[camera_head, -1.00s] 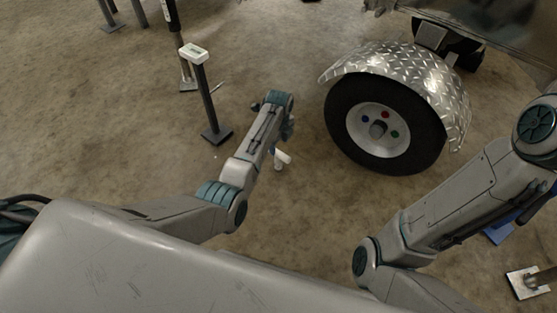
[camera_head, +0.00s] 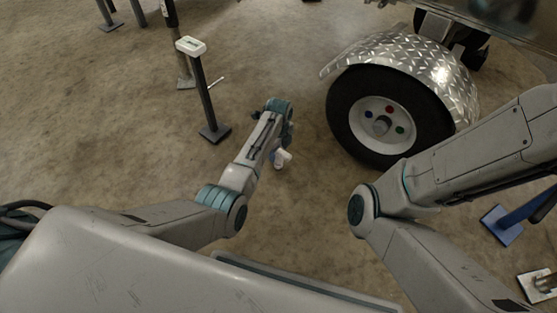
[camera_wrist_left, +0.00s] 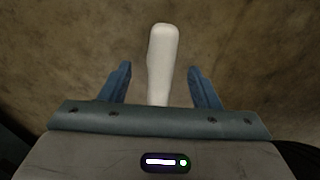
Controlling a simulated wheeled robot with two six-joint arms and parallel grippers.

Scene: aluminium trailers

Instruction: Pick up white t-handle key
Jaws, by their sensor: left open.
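A white key-like piece with a rounded bar (camera_wrist_left: 163,45) lies between the fingers of my left gripper (camera_wrist_left: 159,68) in the left wrist view. It stretches from beyond the fingertips back toward the palm, where its lower end is hidden. The fingers stand apart with a gap on each side of it. In the head view the white piece (camera_head: 284,157) shows small, just right of my left forearm. My left gripper is mostly hidden by the forearm there. My right arm crosses the right side, but its gripper is out of the picture.
A trailer wheel (camera_head: 382,117) under a diamond-plate fender (camera_head: 432,62) stands right of the white piece. A dark post with a white top (camera_head: 191,46) stands to the left. A blue stand (camera_head: 502,226) is at the right. Bare ground lies between post and wheel.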

